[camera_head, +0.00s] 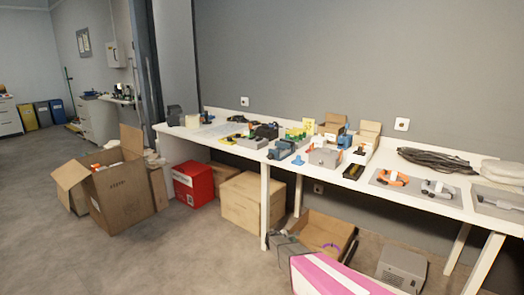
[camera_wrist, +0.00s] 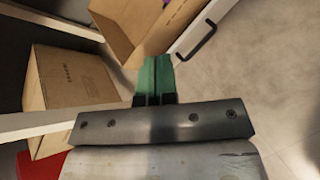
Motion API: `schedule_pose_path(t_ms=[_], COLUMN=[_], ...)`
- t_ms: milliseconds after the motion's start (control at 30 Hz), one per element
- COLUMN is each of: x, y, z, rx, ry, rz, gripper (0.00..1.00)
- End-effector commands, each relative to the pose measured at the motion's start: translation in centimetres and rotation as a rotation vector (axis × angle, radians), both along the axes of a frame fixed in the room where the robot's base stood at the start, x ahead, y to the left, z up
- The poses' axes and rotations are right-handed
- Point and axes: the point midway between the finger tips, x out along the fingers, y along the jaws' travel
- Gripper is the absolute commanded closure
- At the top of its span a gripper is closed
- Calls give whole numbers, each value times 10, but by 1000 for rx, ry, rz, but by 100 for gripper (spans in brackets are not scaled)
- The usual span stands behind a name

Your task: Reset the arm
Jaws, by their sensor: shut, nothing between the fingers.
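My gripper (camera_wrist: 155,78) shows in the wrist view with its two green fingers together and nothing between them. A dark grey metal bar of my gripper lies below the fingers. The fingers point toward an open carton (camera_wrist: 130,22) at the top of the wrist view. I cannot clearly make out my gripper in the head view.
A long white table (camera_head: 225,148) full of small items runs along the wall. Beneath it are a red box (camera_head: 193,184), a closed carton (camera_head: 250,203) and an open carton (camera_head: 310,228). Another open carton (camera_head: 122,200) stands left. The floor at front left is clear.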

Motion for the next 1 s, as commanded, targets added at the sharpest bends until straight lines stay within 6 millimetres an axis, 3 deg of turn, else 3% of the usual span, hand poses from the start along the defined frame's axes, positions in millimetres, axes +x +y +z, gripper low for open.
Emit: schedule_pose_path(t_ms=[33, 200, 300, 500, 600, 700, 800, 1000], x=[-34, -116, -166, -265, -303, -330, -344, -348], y=[-15, -43, -50, -44, -34, -25, -18, -15], z=[30, 91, 123, 185, 210, 229, 240, 244], rx=[82, 381, 548, 858, 982, 1070, 1124, 1147], ry=[-34, -140, -191, -257, -265, -262, -255, -252], rz=[-97, -449, -661, -1079, -1257, -1390, -1471, -1507], gripper=[100, 100, 100, 100, 100, 100, 100, 100])
